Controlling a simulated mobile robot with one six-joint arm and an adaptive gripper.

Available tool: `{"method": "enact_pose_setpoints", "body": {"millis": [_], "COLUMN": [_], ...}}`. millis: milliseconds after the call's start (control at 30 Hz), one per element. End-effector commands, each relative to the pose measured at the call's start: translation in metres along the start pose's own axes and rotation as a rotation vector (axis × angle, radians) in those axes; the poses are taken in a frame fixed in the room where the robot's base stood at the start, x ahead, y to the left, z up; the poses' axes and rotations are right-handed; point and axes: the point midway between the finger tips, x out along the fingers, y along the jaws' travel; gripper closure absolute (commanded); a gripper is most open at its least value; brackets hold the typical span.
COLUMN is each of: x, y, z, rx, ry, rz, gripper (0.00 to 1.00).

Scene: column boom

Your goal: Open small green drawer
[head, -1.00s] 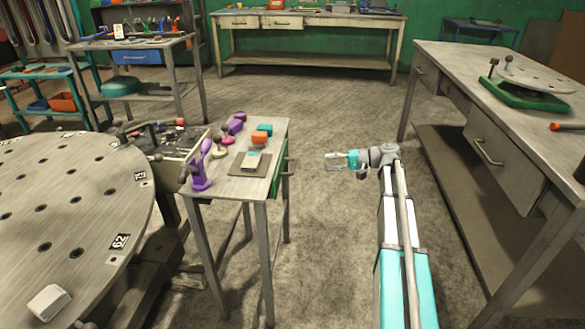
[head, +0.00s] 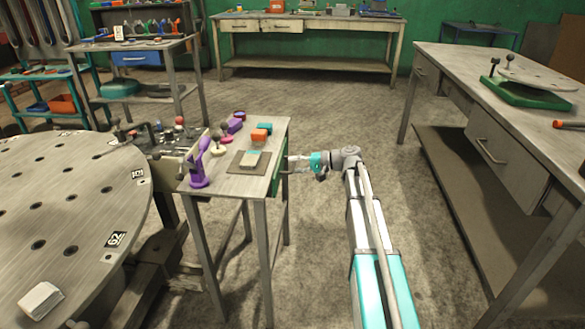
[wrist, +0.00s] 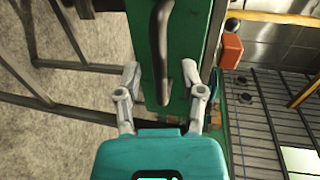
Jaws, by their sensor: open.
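The small green drawer (head: 276,174) is in the right side of the small grey table, and its front looks flush with the table. In the wrist view the green drawer front (wrist: 140,30) fills the upper middle. Its dark handle (wrist: 161,50) runs along it and ends between my two fingers. My gripper (head: 294,163) is at the drawer front in the head view and partly hides the handle there. In the wrist view my gripper (wrist: 164,82) is open, with one finger on each side of the handle and gaps between. I cannot tell whether a finger touches the drawer.
The small table (head: 225,184) carries a purple clamp (head: 199,168), a dark board (head: 238,165) and small coloured blocks. A round perforated table (head: 75,215) stands at the left. A long workbench (head: 490,110) stands at the right.

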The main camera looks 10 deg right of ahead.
Motion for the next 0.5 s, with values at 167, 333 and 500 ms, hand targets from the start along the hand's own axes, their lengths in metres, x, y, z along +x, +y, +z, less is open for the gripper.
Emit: {"method": "enact_pose_setpoints", "body": {"millis": [167,333,500], "x": [0.0073,0.0078,0.0077], "y": [0.0001,-0.0002,-0.0002], "z": [0.0001,0.0001,0.0002], "rx": [0.0,0.0,0.0], "ry": [0.0,0.0,0.0], "rz": [0.0,0.0,0.0], "gripper": [0.49,0.49,0.58]}}
